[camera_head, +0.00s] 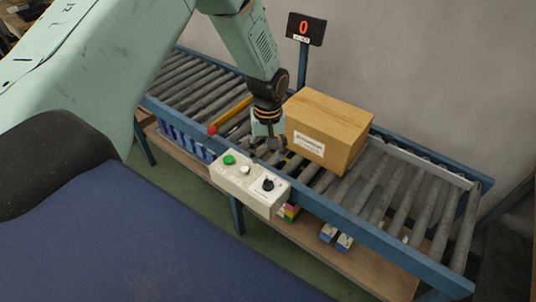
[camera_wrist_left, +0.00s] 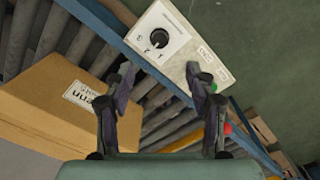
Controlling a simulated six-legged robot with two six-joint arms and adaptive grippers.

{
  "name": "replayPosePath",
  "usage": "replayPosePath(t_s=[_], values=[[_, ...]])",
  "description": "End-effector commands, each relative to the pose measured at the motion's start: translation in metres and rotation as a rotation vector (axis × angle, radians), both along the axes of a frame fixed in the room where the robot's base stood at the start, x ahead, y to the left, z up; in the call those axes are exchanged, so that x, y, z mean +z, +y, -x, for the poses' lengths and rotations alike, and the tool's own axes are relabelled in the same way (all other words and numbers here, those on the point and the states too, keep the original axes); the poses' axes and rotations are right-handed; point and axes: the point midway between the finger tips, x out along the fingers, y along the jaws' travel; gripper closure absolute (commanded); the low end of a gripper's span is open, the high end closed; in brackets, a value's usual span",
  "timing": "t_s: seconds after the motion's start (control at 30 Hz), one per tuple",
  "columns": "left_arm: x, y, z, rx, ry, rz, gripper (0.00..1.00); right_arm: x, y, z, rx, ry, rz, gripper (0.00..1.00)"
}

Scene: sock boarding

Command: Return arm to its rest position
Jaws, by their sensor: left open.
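My left gripper (camera_head: 268,142) points down over the roller conveyor, just left of a cardboard box (camera_head: 325,125) and behind the control panel (camera_head: 250,184). In the left wrist view, the two fingers of my left gripper (camera_wrist_left: 160,78) are spread apart with nothing between them. The cardboard box (camera_wrist_left: 62,105) is to their left there, and the panel (camera_wrist_left: 185,62) lies beyond the fingertips. I cannot tell the exact height of the fingertips above the rollers. My right gripper is in neither view.
The panel carries a green button (camera_head: 229,160), a white button (camera_head: 245,170) and a black knob (camera_head: 268,184). A red button (camera_head: 212,130) is near a yellow bar (camera_head: 232,111). A display (camera_head: 305,28) reads 0. Rollers (camera_head: 405,205) right of the box are bare.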

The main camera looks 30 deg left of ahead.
Motion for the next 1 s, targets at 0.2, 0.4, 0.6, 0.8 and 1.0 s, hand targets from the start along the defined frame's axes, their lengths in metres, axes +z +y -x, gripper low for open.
replayPosePath(t_s=[0.2,0.4,0.6,0.8,1.0], values=[[0.000,0.000,0.000,0.001,0.000,0.000,0.44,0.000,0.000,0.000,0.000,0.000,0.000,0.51],[0.000,0.000,-0.005,-0.040,-0.025,0.000,0.44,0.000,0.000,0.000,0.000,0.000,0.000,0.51],[-0.016,-0.018,-0.012,-0.214,-0.203,0.014,0.44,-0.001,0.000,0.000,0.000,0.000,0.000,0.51],[-0.083,-0.052,0.055,-0.409,-0.279,0.002,0.44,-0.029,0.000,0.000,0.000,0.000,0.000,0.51],[-0.150,-0.072,0.165,-0.572,-0.244,-0.030,0.44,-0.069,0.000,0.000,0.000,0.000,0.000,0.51]])
